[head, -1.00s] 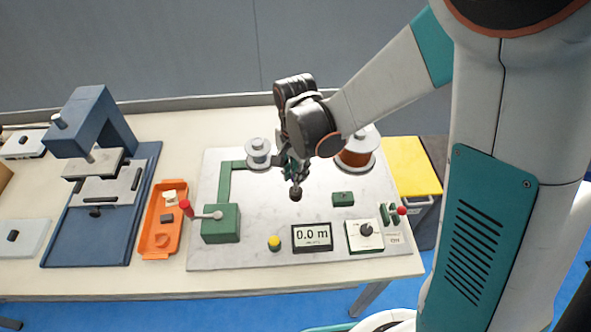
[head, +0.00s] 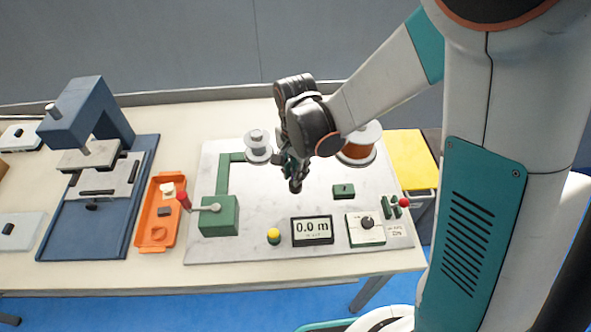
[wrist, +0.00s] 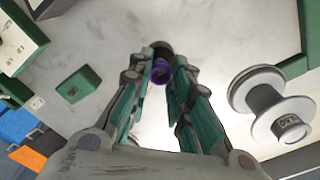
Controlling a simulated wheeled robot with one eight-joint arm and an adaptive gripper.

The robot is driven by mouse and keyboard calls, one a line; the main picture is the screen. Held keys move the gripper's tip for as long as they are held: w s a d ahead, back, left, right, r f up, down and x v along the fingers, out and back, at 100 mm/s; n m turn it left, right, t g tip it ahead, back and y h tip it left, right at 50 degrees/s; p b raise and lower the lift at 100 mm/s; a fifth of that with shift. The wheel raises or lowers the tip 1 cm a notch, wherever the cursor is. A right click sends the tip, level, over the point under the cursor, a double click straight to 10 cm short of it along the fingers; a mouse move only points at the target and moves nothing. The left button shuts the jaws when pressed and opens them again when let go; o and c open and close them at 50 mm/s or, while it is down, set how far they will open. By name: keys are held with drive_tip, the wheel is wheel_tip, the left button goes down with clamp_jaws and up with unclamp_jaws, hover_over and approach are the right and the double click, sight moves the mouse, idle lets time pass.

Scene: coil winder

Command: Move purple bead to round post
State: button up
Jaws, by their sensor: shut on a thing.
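The purple bead (wrist: 159,75) shows in the wrist view between the two fingertips of my gripper (wrist: 160,62), which is shut on it. A dark rounded shape (wrist: 161,48) sits just past the bead at the fingertips; I cannot tell what it is. In the head view my gripper (head: 295,184) points down over the middle of the pale board (head: 270,205), and the bead's purple cannot be made out there. I cannot pick out a round post for certain in either view.
A grey spool (head: 257,146) and a copper spool (head: 358,148) flank my gripper. A green crank box (head: 219,216), yellow button (head: 274,236), meter reading 0.0 m (head: 312,230), green block (head: 343,191) and dial box (head: 366,229) stand nearer. An orange tray (head: 158,232) and blue press (head: 85,125) lie left.

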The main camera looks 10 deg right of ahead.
drive_tip(key=shift+f+b, duration=0.85)
drive_tip(key=shift+f, duration=0.2)
drive_tip(key=o, duration=0.7)
drive_tip(key=shift+r, duration=0.2)
drive_tip(key=shift+r, duration=3.6)
